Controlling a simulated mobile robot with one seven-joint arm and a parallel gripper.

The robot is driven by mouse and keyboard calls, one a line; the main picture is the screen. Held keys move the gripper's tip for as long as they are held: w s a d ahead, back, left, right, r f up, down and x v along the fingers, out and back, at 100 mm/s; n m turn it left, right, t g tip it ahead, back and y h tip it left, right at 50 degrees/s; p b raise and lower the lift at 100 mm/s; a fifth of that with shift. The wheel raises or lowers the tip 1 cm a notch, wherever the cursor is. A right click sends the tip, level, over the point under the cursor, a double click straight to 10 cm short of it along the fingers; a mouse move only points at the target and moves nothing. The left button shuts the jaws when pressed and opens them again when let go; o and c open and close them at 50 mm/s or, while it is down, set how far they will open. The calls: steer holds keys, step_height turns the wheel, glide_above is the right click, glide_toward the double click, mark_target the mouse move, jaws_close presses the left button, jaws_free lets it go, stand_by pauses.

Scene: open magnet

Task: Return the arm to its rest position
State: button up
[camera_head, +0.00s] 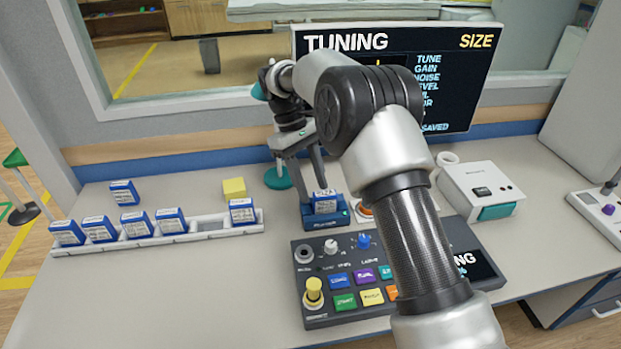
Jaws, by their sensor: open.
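My arm reaches from the lower right up over the desk and bends down near the screen. My gripper (308,180) points down above a small blue dock (325,218). A blue-and-white box (324,201) sits in the dock. The gripper fingers are apart, just above and around the top of that box; whether they touch it I cannot tell. My forearm hides part of the control panel (324,322) and the screen (456,90).
A white rack (155,241) at left holds several similar boxes, with one empty slot. Another box (124,193) and a yellow block (234,188) stand behind it. A white device (482,180) is at right. The front left of the desk is clear.

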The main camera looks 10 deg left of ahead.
steer(key=shift+w+a+r, duration=0.1)
steer(key=shift+a+r, duration=0.05)
steer(key=shift+r, duration=0.3)
steer(key=s+d+r+m+t+y+p, duration=0.1)
steer(key=s+d+r+p, duration=0.2)
steer(key=r, duration=0.4)
steer(key=s+d+r+m+t, duration=0.1)
steer(key=s+d+r+m, duration=0.15)
steer(key=d+r, duration=0.35)
steer(key=s+d+r+m+t+y+p, duration=0.1)
steer(key=s+d+r+p, duration=0.15)
steer(key=r, duration=0.55)
steer(key=s+d+r+m+t+p, duration=0.1)
steer(key=s+d+m, duration=0.1)
steer(key=s, duration=0.4)
steer(key=s+d+r+m+t+y+p, duration=0.1)
steer(key=s+d+m+t, duration=0.1)
steer(key=s+d, duration=0.2)
steer(key=s+d+r+m+t+p, duration=0.1)
steer(key=s+d+r+m+t, duration=0.1)
steer(key=s, duration=0.7)
steer(key=shift+s+d, duration=0.3)
steer(key=shift+d, duration=0.1)
steer(key=shift+w, duration=0.1)
